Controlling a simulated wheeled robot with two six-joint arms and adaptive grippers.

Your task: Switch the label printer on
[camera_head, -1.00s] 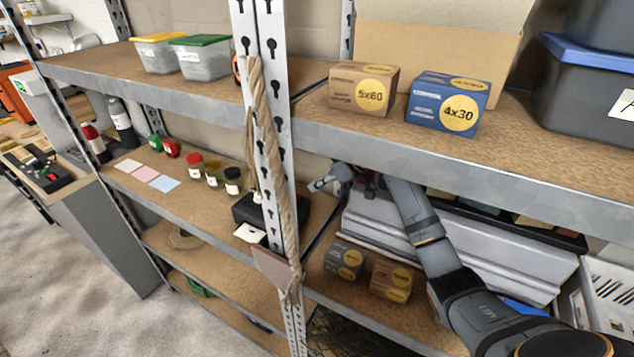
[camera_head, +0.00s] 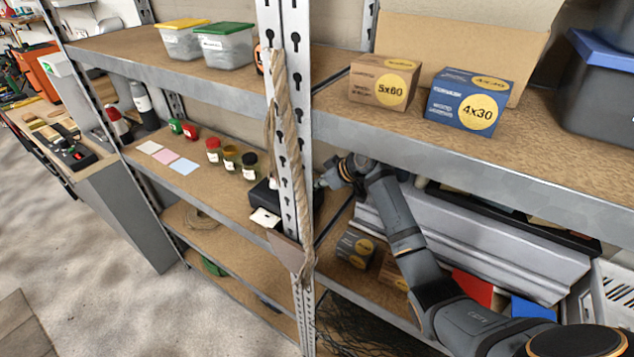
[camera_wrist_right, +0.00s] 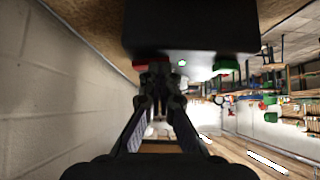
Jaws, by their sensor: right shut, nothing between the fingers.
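The label printer (camera_head: 265,194) is a black box on the middle shelf, partly hidden behind the metal upright and rope. A white label (camera_head: 265,217) shows at its front. My right gripper (camera_head: 321,184) is beside the printer's right end, just right of the upright. In the right wrist view, the printer (camera_wrist_right: 190,30) fills the top middle, and my right gripper (camera_wrist_right: 155,68) is shut and empty, its tips at the box's lower edge. I cannot tell whether they touch. A small pale greenish spot (camera_wrist_right: 182,63) shows on that edge. My left gripper is not in view.
The upright (camera_head: 296,120) with a hanging rope (camera_head: 279,110) stands close to my right gripper. Lidded jars (camera_head: 231,158) stand left of the printer.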

